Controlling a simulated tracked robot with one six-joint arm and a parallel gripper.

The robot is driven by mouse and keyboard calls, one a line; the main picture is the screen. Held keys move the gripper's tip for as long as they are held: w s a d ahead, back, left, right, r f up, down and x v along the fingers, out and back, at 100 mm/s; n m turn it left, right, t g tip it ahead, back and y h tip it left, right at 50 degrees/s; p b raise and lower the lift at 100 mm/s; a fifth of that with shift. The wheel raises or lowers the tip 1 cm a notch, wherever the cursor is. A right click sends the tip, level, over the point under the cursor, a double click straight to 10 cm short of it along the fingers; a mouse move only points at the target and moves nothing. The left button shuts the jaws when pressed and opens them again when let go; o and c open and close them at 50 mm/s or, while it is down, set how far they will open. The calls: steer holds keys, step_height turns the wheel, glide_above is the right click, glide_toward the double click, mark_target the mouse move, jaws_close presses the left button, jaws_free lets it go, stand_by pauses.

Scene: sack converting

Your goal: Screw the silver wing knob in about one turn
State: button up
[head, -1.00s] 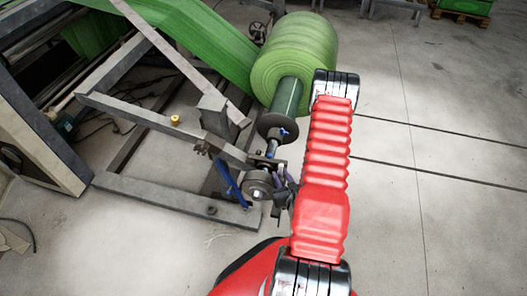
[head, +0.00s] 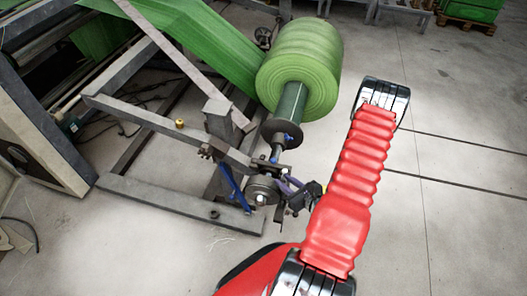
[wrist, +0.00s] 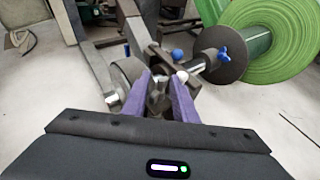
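In the wrist view a silver piece that looks like the wing knob (wrist: 158,92) stands between the two purple fingers of my gripper (wrist: 162,78). The fingers lie on either side of it, and I cannot tell whether both press on it. In the head view my gripper (head: 292,184) is beside the round metal hub (head: 262,191) at the end of the roll shaft. There the knob is too small and covered to make out.
The green roll (head: 303,66) sits on its shaft behind the hub, with a dark flange disc (head: 281,132). Grey frame beams (head: 165,202) and a blue lever (head: 233,186) lie left of my gripper.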

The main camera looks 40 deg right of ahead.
steer(key=shift+n+g+y, duration=0.4)
steer(key=shift+n+y, duration=1.5)
steer(key=shift+y, duration=0.3)
steer(key=shift+n+g+y, duration=0.9)
steer(key=shift+n+y, duration=0.9)
steer(key=r+v, duration=0.1)
steer(key=v, duration=1.3)
steer(key=w+a+r+n+g, duration=0.4)
steer(key=a+r+n, duration=0.3)
steer(key=a+r, duration=0.2)
steer(key=w+a+r+n+g+h, duration=0.1)
steer(key=w+a+r+n+g, duration=0.4)
steer(key=a+r+n, duration=0.3)
steer(key=shift+a+r+h, duration=0.3)
steer(key=shift+a+r, duration=0.65)
steer(key=shift+r, duration=1.4)
